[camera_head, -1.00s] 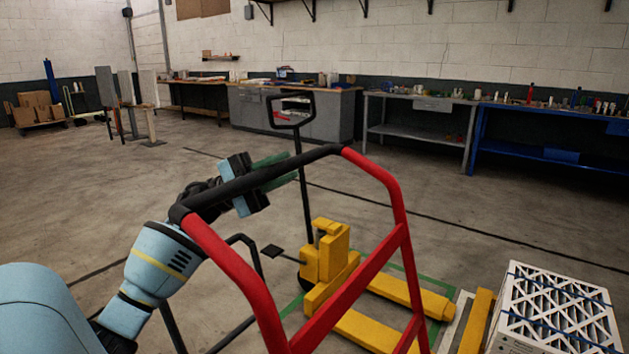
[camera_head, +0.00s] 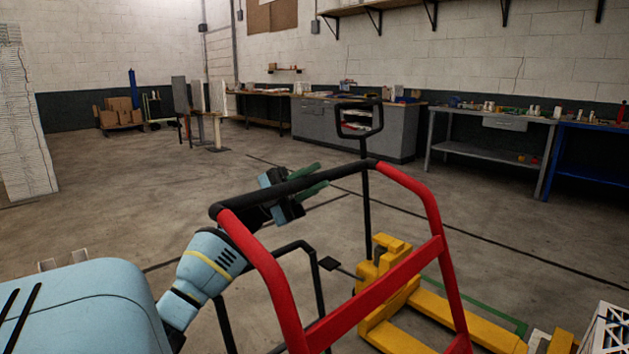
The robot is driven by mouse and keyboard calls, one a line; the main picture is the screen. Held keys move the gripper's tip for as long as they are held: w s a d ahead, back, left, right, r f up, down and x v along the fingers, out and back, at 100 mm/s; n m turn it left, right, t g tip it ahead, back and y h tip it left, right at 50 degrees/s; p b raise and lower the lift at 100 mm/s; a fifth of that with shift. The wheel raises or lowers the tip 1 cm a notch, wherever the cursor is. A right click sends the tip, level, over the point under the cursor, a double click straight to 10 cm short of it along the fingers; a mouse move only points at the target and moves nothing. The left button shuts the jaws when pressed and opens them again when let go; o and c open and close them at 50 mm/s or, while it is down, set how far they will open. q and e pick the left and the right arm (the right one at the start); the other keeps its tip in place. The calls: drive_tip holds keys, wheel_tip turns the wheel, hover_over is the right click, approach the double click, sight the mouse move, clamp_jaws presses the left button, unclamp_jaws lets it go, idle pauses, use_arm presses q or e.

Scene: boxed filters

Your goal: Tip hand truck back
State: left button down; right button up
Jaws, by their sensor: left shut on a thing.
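The hand truck has a red tubular frame (camera_head: 440,250) and a black top handle bar (camera_head: 345,169). It stands close in front of me, in the lower middle of the head view. My left gripper (camera_head: 302,188) is shut on the black handle bar, with its green-tipped fingers around the bar. The hand truck's lower end and wheels are out of view, so I cannot tell how far it leans. My right gripper is not in view.
A yellow pallet jack (camera_head: 385,262) with a black upright handle stands just beyond the frame. A strapped white filter stack (camera_head: 612,328) is at the lower right edge. Another tall white stack (camera_head: 22,120) is at the far left. Workbenches line the back wall; the left floor is open.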

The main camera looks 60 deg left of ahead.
use_arm(q)
drive_tip(key=c, duration=1.6)
unclamp_jaws()
drive_tip(key=shift+w+f, duration=0.15)
drive_tip(key=shift+f, duration=0.55)
drive_tip(key=shift+o, duration=1.3)
drive_tip(key=shift+a, duration=0.1)
drive_tip(key=shift+o, duration=0.7)
drive_tip(key=shift+a, duration=0.15)
drive_tip(key=shift+r, duration=0.2)
drive_tip(key=b+v, duration=0.1)
drive_tip(key=v, duration=0.7)
